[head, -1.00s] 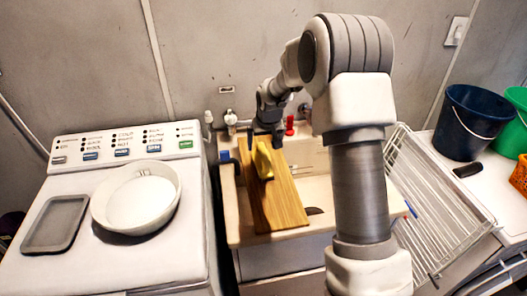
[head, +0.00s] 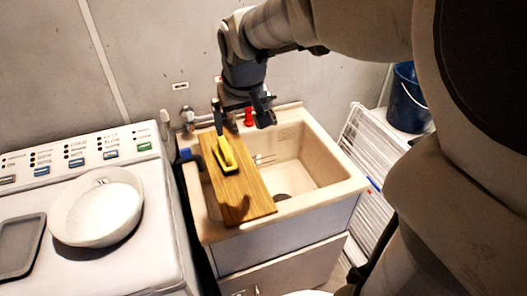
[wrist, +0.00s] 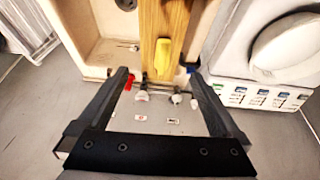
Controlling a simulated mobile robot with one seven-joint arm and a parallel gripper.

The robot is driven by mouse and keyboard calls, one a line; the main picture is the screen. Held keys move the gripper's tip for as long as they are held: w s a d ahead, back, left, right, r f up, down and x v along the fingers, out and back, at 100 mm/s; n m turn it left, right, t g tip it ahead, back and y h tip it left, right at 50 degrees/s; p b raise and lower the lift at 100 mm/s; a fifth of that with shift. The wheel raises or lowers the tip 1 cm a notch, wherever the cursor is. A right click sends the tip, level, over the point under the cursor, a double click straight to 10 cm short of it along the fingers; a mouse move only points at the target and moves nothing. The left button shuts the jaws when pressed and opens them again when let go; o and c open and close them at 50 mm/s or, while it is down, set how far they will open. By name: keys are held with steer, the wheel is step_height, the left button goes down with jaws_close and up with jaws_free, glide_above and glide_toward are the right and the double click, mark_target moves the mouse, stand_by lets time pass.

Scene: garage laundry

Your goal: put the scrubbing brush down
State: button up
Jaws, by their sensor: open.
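The scrubbing brush (head: 226,155), yellow with a dark underside, rests on the wooden board (head: 250,196) that lies across the left side of the sink (head: 318,190). My gripper (head: 241,117) is open and empty above the back of the sink, behind and above the brush and apart from it. In the wrist view my open gripper (wrist: 158,76) has nothing between its fingers. The brush (wrist: 163,60) shows beyond the fingertips, lying along the board (wrist: 160,18). No part of the brush is hidden by the fingers.
A white washing machine (head: 145,195) stands left of the sink, with a white bowl (head: 98,211) and a grey tray (head: 20,245) on top. Taps (head: 188,116) and a red item (head: 248,117) are at the sink's back. A white rack (head: 365,155) and blue bucket (head: 407,100) stand right.

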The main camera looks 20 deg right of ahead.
steer(key=s+r, duration=0.1)
steer(key=s, duration=1.7)
steer(key=shift+s+a+r+t, duration=0.2)
steer(key=shift+s+r+t, duration=0.15)
steer(key=shift+t, duration=0.05)
